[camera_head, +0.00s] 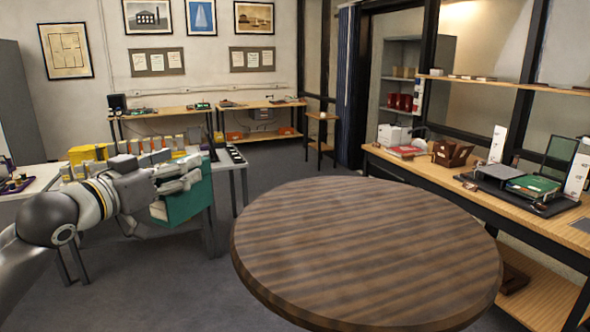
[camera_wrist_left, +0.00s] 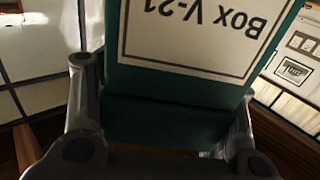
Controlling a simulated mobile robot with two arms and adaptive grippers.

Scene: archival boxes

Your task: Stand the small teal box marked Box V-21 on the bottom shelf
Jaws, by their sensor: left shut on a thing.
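The teal box (camera_head: 187,203) is held in the air by my left gripper (camera_head: 172,192), left of the round wooden table. In the left wrist view, the box (camera_wrist_left: 165,125) lies between the two fingers of my left gripper (camera_wrist_left: 160,135), and its pale label (camera_wrist_left: 195,35) reads "Box V-21" upside down. The gripper is shut on the box. My right gripper is in neither view. I cannot tell which surface is the bottom shelf; a low wooden shelf (camera_head: 545,290) shows under the right-hand bench.
The round striped wooden table (camera_head: 365,250) fills the front middle. A long bench (camera_head: 455,178) with a green-topped item (camera_head: 533,186) stands at the right. A white table (camera_head: 232,158) with several items is behind my left arm. Grey floor (camera_head: 275,160) is clear between them.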

